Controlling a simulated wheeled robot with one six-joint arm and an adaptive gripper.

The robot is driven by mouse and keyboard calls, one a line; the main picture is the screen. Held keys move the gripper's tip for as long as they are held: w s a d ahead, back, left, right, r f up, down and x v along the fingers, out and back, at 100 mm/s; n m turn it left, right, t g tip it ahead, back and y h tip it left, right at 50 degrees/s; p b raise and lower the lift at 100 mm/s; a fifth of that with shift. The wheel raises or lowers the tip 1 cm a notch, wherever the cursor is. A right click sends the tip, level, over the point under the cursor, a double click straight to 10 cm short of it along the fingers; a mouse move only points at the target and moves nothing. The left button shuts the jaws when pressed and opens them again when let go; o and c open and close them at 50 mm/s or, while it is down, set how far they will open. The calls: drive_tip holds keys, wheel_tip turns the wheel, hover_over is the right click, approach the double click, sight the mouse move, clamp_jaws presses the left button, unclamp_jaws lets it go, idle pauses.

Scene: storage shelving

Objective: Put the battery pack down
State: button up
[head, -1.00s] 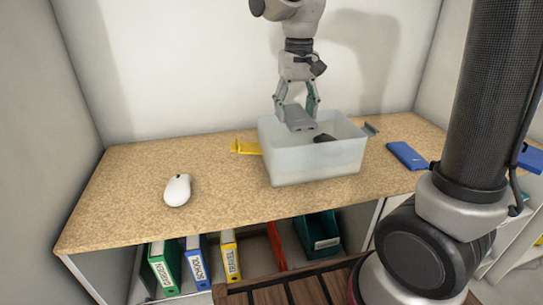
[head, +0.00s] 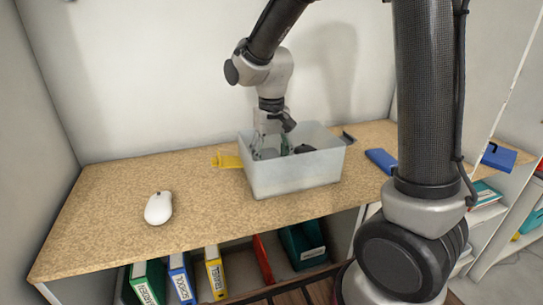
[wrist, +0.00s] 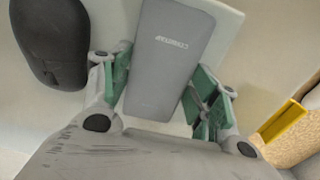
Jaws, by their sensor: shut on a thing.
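The battery pack (wrist: 170,55) is a flat grey slab with small lettering, between my gripper's green-padded fingers in the wrist view. My gripper (wrist: 160,88) is shut on it. In the head view my gripper (head: 270,150) reaches down inside the translucent white bin (head: 297,176), and the pack there is mostly hidden by the bin wall and fingers. A pale flat thing (wrist: 228,28) shows behind the pack in the wrist view. I cannot tell whether the pack touches the bin's bottom.
A dark rounded object (wrist: 50,40) lies in the bin beside the pack. A white mouse (head: 158,208) lies left on the desk, a blue item (head: 381,161) right. Binders (head: 181,278) stand below.

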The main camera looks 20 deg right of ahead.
drive_tip(key=o, duration=1.2)
drive_tip(key=shift+f, duration=0.1)
drive_tip(key=shift+c, duration=0.2)
wheel_tip(320, 180, up, 12)
drive_tip(key=s+d+r+t, duration=0.1)
drive_tip(key=s+d+t, duration=0.3)
drive_tip(key=s+d, duration=1.1)
drive_tip(key=s, duration=0.4)
drive_tip(key=shift+r, duration=0.2)
